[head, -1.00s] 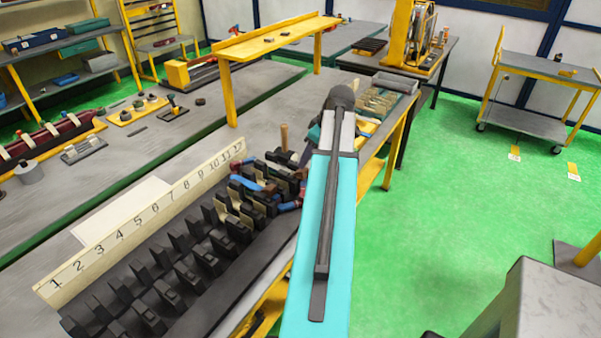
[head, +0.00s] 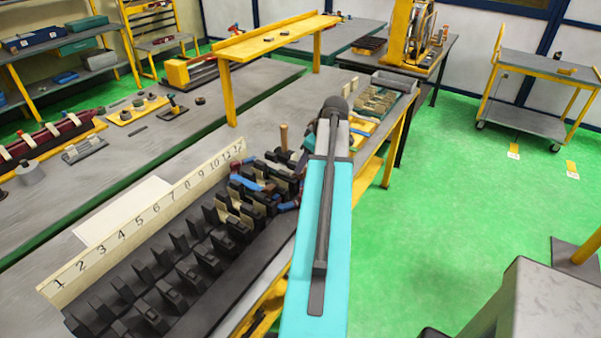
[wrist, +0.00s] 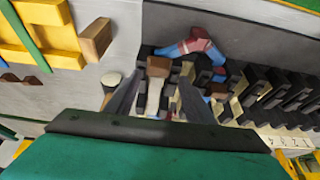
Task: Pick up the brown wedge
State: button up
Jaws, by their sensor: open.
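A small brown wedge-like piece (wrist: 158,67) sits at the end of the black slotted stator block (head: 185,275), above a cream strip. In the wrist view it lies between the dark fingers of my gripper (wrist: 161,84), which is open and empty. I cannot tell whether a finger touches it. A second brown block (wrist: 95,40) lies by the yellow tray at the upper left of the wrist view. In the head view my arm hides most of the gripper and the brown pieces.
Red and blue coils (wrist: 195,47) lie across the slots close to the right finger. A wooden handle (head: 284,137) stands upright near the block's far end, close to the left finger. A numbered ruler (head: 150,215) runs along the block.

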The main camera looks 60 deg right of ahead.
jog(key=shift+w+d+f+p, duration=0.15)
jog(key=shift+w+f+p, duration=0.15)
jog(key=shift+f+p, duration=0.15)
jog(key=shift+p+x, duration=0.4)
jog(key=shift+x, duration=0.95)
jog(key=shift+s, duration=0.1)
jog(key=c, duration=0.9)
